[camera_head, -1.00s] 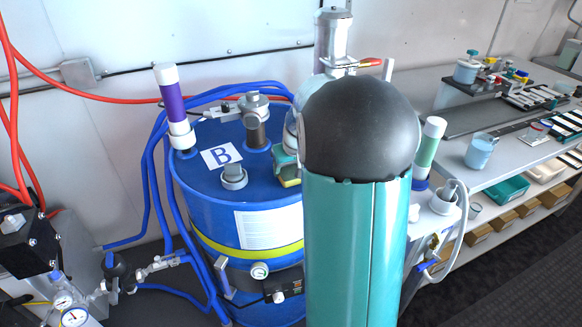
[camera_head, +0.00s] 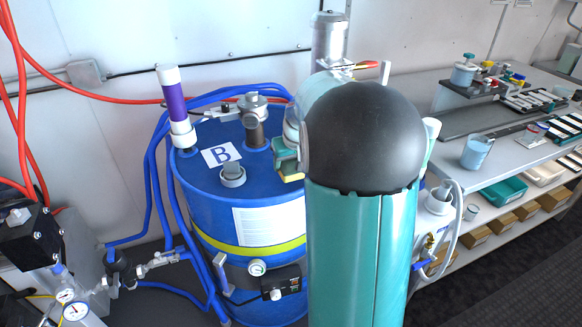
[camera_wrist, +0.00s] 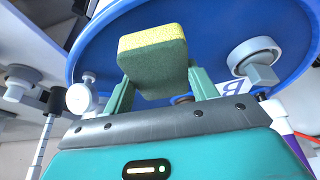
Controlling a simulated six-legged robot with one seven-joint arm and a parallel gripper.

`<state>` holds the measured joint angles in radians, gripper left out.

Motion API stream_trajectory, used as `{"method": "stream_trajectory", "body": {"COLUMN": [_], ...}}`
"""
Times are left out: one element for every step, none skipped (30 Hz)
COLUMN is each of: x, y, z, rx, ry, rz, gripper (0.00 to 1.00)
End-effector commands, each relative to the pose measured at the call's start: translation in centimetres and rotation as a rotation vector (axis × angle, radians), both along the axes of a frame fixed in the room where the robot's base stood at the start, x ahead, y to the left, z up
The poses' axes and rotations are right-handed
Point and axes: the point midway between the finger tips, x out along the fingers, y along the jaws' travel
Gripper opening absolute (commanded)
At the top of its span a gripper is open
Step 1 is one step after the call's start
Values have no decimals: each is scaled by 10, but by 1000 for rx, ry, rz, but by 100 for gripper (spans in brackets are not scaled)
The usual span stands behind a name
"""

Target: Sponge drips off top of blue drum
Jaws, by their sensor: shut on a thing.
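The blue drum (camera_head: 205,185) stands left of my arm, with a white card marked B (camera_head: 221,154) on its top. The drum top (camera_wrist: 215,30) fills the upper part of the wrist view. My gripper (camera_head: 287,160) is over the right side of the drum top, partly hidden by my arm. In the wrist view my gripper (camera_wrist: 160,88) is shut on a sponge (camera_wrist: 153,62), yellow on one face and green on the other. The sponge's yellow edge (camera_head: 293,178) shows in the head view. I cannot tell whether it touches the drum. No drips can be made out.
A grey cap (camera_head: 233,176), a metal fitting (camera_head: 254,122) and a purple-and-white tube (camera_head: 174,105) rise from the drum top. Blue hoses (camera_head: 150,190) run down its left side. A bench (camera_head: 500,148) with several items stands at the right.

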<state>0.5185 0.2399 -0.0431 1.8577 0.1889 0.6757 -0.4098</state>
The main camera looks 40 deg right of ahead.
Motion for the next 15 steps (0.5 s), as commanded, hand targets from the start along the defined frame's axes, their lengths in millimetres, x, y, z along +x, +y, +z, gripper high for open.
{"method": "stream_trajectory", "body": {"x": [0,0,0,0,0,0,0,0,-1,-1,-1,-1,-1,-1,-1], "y": [0,1,1,2,2,3,3,4,5,5,5,6,7,7,8], "z": [7,9,13,15,18,21,24,27,31,34,36,39,41,43,45], "rx": [-2,-2,-1,-1,-1,-1,-1,-2,-2,-2,-2,-2,0,0,-1], "ry": [-3,-3,-3,-2,-3,-3,-4,-3,-4,-4,-4,-3,-2,-2,-2], "rz": [1,1,0,1,1,1,1,2,2,2,2,2,2,2,3], "gripper": [39,39,39,39,39,39,39,39,39,39,39,39,39,39,39]}}
